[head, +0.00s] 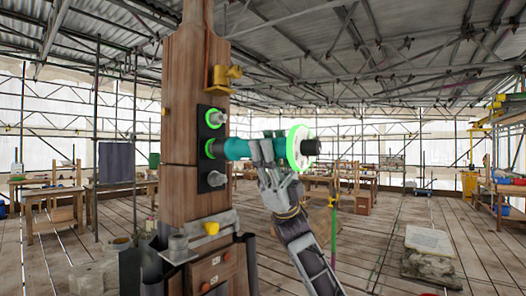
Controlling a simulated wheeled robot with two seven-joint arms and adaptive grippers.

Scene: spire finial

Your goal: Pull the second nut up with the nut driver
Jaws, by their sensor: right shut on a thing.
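A wooden spire post (185,90) stands left of centre. A black plate (203,170) is fixed to its right-hand face, with fixings one above another. The upper nut (217,118) has a bright green ring around it. The lower one (216,179) is grey and shows no green. My right gripper (265,150) is shut on the teal and black nut driver (238,149). The driver lies about level, its left end at the green-ringed middle fixing (210,148). The nut there is hidden by the driver. A bright green ring sits near the driver's right end. My left gripper is out of view.
A yellow fitting (224,76) juts from the post above the plate. A grey metal bracket (200,235) with a yellow knob is below it. Workbenches (55,200) and scaffold poles stand behind. The plank floor (375,245) at right is mostly open; a pale slab (430,242) lies there.

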